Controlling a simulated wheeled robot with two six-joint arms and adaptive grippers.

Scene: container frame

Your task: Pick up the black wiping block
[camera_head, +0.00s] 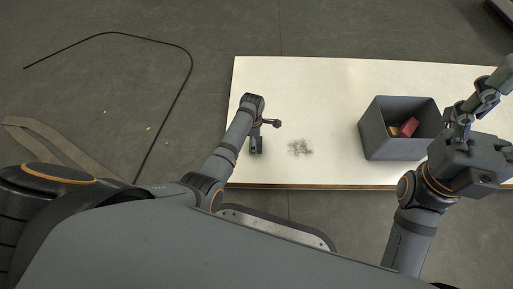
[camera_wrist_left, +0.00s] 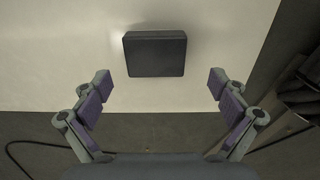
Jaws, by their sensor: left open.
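The black wiping block (camera_wrist_left: 155,54) lies flat on the white table top in the left wrist view, just beyond my left gripper's fingertips and roughly centred between them. My left gripper (camera_wrist_left: 160,83) is open, with its two fingers spread wider than the block and nothing between them. In the head view my left arm reaches over the table's left part, and the block cannot be told apart from the dark wrist and gripper there.
The white table (camera_head: 325,82) has a dark smudge (camera_head: 300,147) right of my left gripper. A grey open bin (camera_head: 390,145) holding a red piece (camera_head: 409,127) and yellow bits stands further right. A black cable (camera_head: 182,90) lies on the floor at left.

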